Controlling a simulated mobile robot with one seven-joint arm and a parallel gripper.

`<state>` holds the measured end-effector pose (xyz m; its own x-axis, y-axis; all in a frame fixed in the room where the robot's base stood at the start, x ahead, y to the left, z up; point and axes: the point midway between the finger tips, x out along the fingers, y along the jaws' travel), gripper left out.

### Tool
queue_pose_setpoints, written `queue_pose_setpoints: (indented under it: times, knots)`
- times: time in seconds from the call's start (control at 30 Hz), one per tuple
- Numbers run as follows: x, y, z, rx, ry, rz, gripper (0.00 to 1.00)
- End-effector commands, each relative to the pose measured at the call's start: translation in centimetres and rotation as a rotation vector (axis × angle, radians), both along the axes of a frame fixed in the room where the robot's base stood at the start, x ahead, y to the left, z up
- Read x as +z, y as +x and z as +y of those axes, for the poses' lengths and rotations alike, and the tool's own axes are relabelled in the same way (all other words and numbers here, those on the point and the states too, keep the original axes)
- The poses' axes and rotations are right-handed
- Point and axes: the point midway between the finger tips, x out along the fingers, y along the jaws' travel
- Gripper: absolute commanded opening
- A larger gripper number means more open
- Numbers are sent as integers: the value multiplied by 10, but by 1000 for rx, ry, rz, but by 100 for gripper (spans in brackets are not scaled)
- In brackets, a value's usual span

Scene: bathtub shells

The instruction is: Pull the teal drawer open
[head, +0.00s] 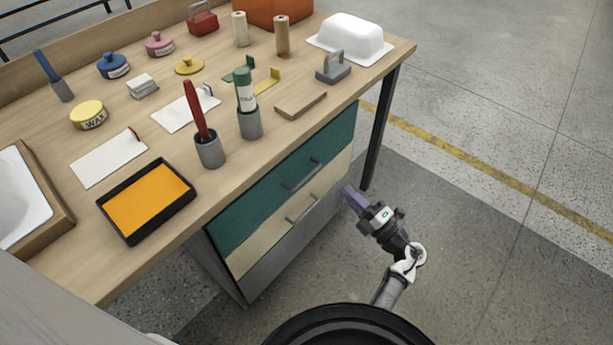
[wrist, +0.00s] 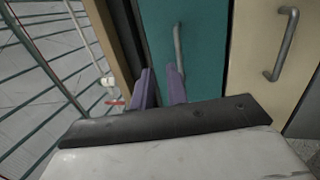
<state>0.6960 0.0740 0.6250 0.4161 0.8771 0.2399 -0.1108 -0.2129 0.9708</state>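The teal drawer (head: 258,202) is the top drawer under the workbench, and its front looks flush with the bench. Its grey bar handle (head: 302,174) is on the front; in the wrist view the handle (wrist: 178,45) stands ahead of the fingers, near the right fingertip. My gripper (head: 352,197) is in front of the drawers, to the right of the handle in the head view and apart from it. In the wrist view its two purple fingers (wrist: 160,80) are parted, with teal front showing between them. Nothing is seen between them.
A cream drawer (head: 285,222) with its own handle (head: 302,207) is just below the teal one. A dark table leg (head: 379,130) stands at the bench's right end. The benchtop (head: 225,178) holds several tools, tins and a tray. The floor around my arm is clear.

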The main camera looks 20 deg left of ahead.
Motion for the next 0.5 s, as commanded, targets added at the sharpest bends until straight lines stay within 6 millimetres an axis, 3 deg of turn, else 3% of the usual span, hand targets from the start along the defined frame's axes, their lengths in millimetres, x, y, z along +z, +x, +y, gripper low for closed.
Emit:
queue_pose_setpoints:
  times: [0.07,0.17,0.37,0.5]
  knots:
    - [-17,-13,4,54,-29,21,16]
    - [-26,-22,8,90,-48,32,16]
    - [-22,-17,30,102,-52,33,16]
    - [-16,-7,57,103,-50,33,16]
